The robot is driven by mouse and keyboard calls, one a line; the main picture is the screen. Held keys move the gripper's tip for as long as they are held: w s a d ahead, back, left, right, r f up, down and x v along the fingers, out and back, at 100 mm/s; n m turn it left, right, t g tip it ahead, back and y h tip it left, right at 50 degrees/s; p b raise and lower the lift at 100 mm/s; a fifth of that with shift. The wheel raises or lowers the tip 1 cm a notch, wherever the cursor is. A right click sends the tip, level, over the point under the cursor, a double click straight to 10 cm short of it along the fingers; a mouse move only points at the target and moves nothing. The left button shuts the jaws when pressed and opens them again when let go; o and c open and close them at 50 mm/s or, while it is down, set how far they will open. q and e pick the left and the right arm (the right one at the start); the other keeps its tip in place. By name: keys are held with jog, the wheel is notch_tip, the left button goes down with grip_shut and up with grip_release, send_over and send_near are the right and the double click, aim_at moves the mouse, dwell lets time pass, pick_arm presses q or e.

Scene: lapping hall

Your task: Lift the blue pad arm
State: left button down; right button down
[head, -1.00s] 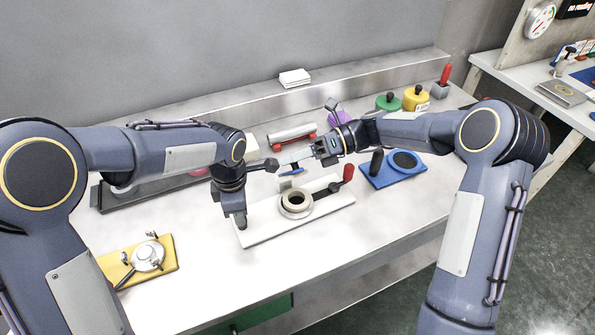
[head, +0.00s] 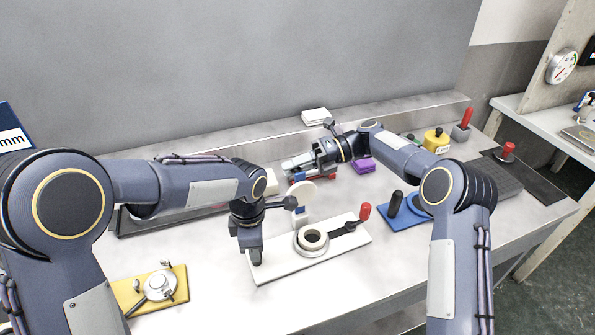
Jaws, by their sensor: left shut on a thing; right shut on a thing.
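The blue pad arm (head: 303,194) stands raised behind the ring on the white base plate (head: 345,250). Its pale round face is turned toward me, with a little blue low on it. My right gripper (head: 292,164) is shut at its upper end; the exact contact is hard to see. My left gripper (head: 256,257) points down and is shut at the left end of the base plate; its fingers hide what they grip. The pale ring (head: 312,238) sits on the plate, beside a black lever with a red grip (head: 365,211).
A red cradle (head: 327,177) and a purple block (head: 363,167) lie behind the plate. A blue base with a black handle (head: 395,203) stands right, partly behind my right arm. A yellow fixture (head: 127,296) lies front left. The bench front between is clear.

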pick_arm(q)
jog(key=shift+s, duration=0.1)
pick_arm(e)
jog(key=shift+w+d+f, duration=0.1)
jog(key=shift+w+f, duration=0.25)
jog(key=shift+f, duration=0.4)
jog(key=c, duration=1.3)
grip_release()
jog(key=shift+o, duration=0.2)
jog(key=shift+r, duration=0.25)
jog(key=shift+d, duration=0.15)
jog(key=v, duration=1.1)
jog(key=shift+d+r, duration=0.25)
jog(key=shift+d, duration=0.05)
jog(key=shift+w, duration=0.1)
